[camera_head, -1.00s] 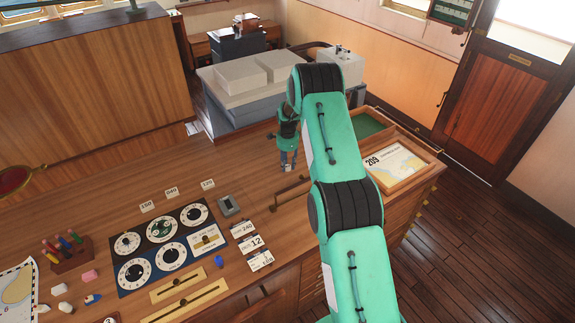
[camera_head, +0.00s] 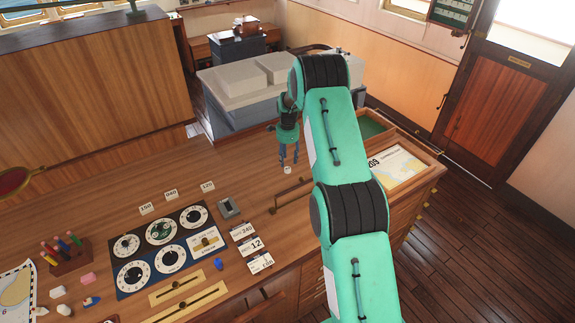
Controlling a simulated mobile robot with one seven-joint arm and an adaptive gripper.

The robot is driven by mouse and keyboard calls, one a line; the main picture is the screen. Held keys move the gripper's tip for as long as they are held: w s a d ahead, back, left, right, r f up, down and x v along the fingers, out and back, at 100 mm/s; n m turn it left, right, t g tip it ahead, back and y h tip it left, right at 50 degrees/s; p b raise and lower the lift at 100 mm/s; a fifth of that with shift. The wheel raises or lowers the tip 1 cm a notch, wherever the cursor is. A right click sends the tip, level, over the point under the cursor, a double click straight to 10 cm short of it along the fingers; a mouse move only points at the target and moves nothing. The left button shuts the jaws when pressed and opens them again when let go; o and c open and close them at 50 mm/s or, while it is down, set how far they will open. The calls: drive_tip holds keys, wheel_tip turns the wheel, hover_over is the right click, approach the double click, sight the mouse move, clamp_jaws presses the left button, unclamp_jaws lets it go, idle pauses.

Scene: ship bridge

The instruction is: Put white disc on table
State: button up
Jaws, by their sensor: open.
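A small white disc (camera_head: 287,170) lies on the wooden table (camera_head: 225,172), near its far edge. My gripper (camera_head: 288,158) is open right above the disc, with its fingers pointing down. I cannot tell whether the fingertips touch the disc. My arm comes in from the lower right and hides part of the table's right side.
A dial panel (camera_head: 162,248) and several number cards (camera_head: 250,246) lie left of my gripper. A grey box (camera_head: 229,207) sits near the panel. A pencil holder (camera_head: 69,257) stands at the left. A chart tray (camera_head: 395,165) is at the right. The tabletop around the disc is clear.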

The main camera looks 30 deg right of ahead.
sight(287, 169)
wheel_tip(287, 169, up, 7)
drive_tip(key=shift+b, duration=0.3)
drive_tip(key=shift+f, duration=0.1)
idle(0.5)
